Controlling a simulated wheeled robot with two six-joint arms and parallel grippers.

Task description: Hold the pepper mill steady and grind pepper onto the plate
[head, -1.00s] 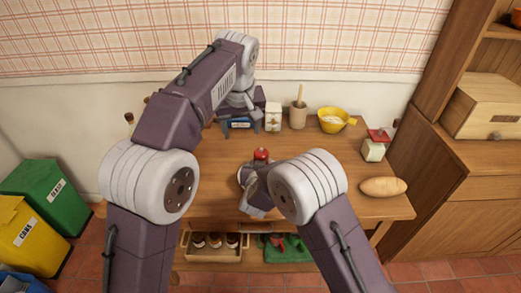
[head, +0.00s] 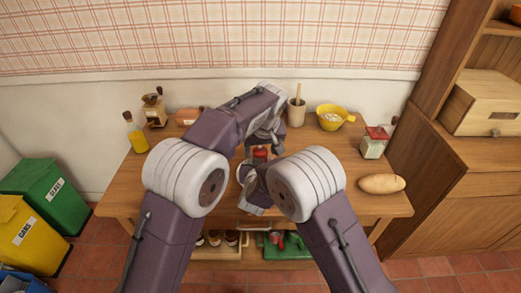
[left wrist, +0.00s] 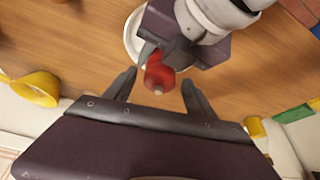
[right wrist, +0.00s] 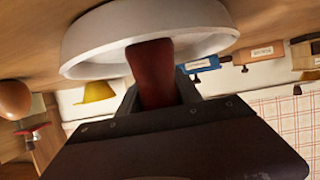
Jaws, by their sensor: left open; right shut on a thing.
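The red pepper mill (head: 261,153) stands out between my two arms in the head view. In the left wrist view its red top (left wrist: 158,72) lies between the spread fingers of my open left gripper (left wrist: 160,88), with no clear contact. My right gripper (right wrist: 157,92) is shut on the mill's red body (right wrist: 153,72) in the right wrist view. The white plate (right wrist: 88,42) is right by the mill there, and its rim (left wrist: 130,36) shows in the left wrist view. In the head view my arms hide most of the plate and the fingers.
On the wooden table (head: 350,205) stand a yellow bowl (head: 333,118), a utensil crock (head: 297,112), a red-topped jar (head: 374,144), a bread loaf (head: 381,184), an oil bottle (head: 136,132) and a coffee grinder (head: 154,108).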

